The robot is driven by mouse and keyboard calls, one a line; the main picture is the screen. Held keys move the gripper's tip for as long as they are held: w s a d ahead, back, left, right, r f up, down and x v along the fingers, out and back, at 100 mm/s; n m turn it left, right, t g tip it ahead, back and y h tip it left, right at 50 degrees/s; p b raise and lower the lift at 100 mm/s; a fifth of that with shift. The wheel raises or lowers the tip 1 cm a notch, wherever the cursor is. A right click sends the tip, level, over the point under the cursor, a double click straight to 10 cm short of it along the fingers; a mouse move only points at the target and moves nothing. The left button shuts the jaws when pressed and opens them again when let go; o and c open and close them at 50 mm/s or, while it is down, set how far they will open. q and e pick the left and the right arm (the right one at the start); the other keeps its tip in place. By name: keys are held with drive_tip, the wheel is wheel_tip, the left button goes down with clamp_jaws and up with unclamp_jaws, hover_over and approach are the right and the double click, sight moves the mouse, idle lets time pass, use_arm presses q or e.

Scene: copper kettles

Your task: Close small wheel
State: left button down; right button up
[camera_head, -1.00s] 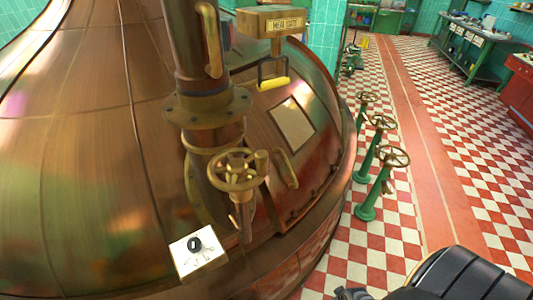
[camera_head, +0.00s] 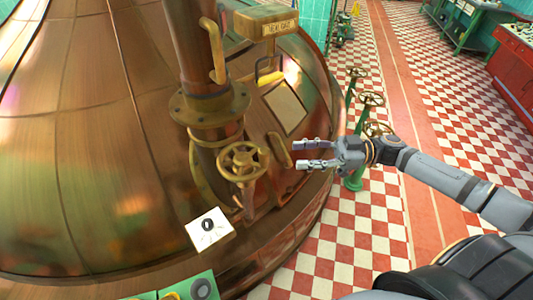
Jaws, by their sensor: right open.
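A small brass handwheel (camera_head: 243,161) is mounted on the copper kettle (camera_head: 80,150), below the flange of a vertical copper pipe (camera_head: 207,107). My right gripper (camera_head: 303,154) is open and empty, to the right of the wheel and apart from it. Its two fingers point left toward the wheel. My left gripper is not in view.
A white panel with a black knob (camera_head: 210,230) sits below the wheel. A brass handle (camera_head: 278,150) lies between wheel and gripper. Green stands with brass handwheels (camera_head: 370,101) rise from the checkered floor (camera_head: 335,238), partly behind my right arm.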

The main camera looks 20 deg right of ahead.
sight(263, 157)
drive_tip(key=shift+b+x, duration=4.45)
drive_tip(key=shift+x, duration=0.75)
drive_tip(key=shift+f, duration=0.1)
drive_tip(key=shift+d, duration=0.1)
clamp_jaws()
